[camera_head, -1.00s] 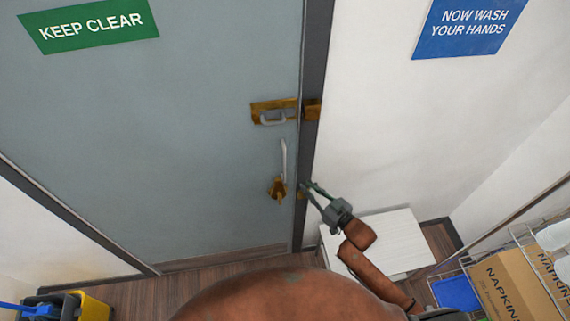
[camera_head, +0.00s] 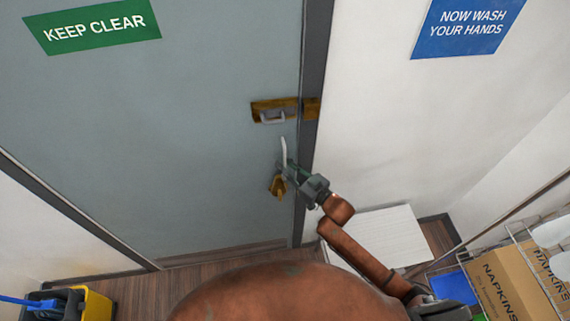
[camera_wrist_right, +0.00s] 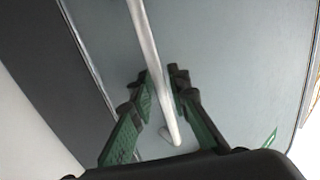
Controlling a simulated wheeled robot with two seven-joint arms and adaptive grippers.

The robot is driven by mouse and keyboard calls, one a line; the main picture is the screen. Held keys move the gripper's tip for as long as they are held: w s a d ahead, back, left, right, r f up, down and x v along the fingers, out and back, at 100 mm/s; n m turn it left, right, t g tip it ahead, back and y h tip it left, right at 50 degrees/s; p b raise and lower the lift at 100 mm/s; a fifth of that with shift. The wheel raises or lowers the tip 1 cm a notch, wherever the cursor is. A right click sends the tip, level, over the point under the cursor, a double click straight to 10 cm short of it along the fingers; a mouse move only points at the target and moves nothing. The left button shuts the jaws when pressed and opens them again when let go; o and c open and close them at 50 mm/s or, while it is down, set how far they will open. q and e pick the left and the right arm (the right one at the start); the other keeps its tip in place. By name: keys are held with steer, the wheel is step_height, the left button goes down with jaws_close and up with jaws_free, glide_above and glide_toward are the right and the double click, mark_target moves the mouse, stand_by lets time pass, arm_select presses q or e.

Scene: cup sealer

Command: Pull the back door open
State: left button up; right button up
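The grey back door (camera_head: 170,130) stands shut in its dark frame in the head view. A pale upright pull handle (camera_head: 284,151) is near its right edge, with a brass latch plate (camera_head: 272,111) above and a brass lock piece (camera_head: 277,186) below. My right gripper (camera_head: 288,168) is at the lower part of the handle. In the right wrist view, the handle bar (camera_wrist_right: 149,50) runs between the two green-padded fingers (camera_wrist_right: 158,88). The fingers look apart, one on each side of the bar; contact is not clear. My left gripper is not in view.
A white wall with a blue sign (camera_head: 468,28) is right of the door frame (camera_head: 313,90). A white low unit (camera_head: 385,238) stands by that wall. A wire rack with a napkin box (camera_head: 505,285) is at lower right, and a yellow bucket (camera_head: 97,304) at lower left.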

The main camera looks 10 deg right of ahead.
jaws_close()
stand_by(0.6)
